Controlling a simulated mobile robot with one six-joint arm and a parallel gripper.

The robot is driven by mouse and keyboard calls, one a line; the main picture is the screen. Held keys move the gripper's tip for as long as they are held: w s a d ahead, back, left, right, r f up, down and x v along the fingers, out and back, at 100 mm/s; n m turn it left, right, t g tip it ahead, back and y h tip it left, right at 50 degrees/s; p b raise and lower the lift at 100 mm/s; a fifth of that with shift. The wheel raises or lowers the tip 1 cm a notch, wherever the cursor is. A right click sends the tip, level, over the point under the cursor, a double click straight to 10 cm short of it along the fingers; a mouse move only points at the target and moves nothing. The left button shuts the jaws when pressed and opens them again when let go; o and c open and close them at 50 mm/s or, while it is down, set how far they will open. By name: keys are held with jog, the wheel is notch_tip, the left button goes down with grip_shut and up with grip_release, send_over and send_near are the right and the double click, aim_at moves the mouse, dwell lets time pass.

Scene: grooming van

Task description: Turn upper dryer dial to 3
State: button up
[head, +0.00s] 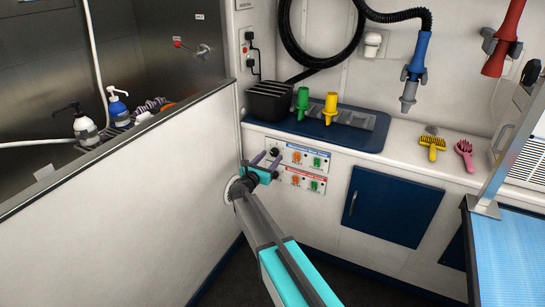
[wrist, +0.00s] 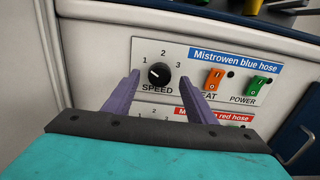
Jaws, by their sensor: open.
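The upper dryer dial (wrist: 159,73) is a round black knob labelled SPEED on the white "Mistrowen blue hose" panel (wrist: 240,63), with 1, 2 and 3 around it. Its small white mark appears to point up-left, toward 1. In the head view the dial (head: 275,152) shows at the panel's left end. My gripper (wrist: 157,82) is open, its purple fingers on either side of the dial in the wrist view; I cannot tell whether they touch it. In the head view my gripper (head: 268,157) is right in front of the panel.
An orange heat switch (wrist: 214,79) and a green power switch (wrist: 258,87) sit right of the dial. The red hose panel (wrist: 204,115) is below, partly hidden by my gripper. A white partition wall (head: 150,200) stands close on the left.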

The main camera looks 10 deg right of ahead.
jog(key=shift+x, duration=1.15)
jog(key=c, duration=1)
jog(key=shift+c, duration=0.2)
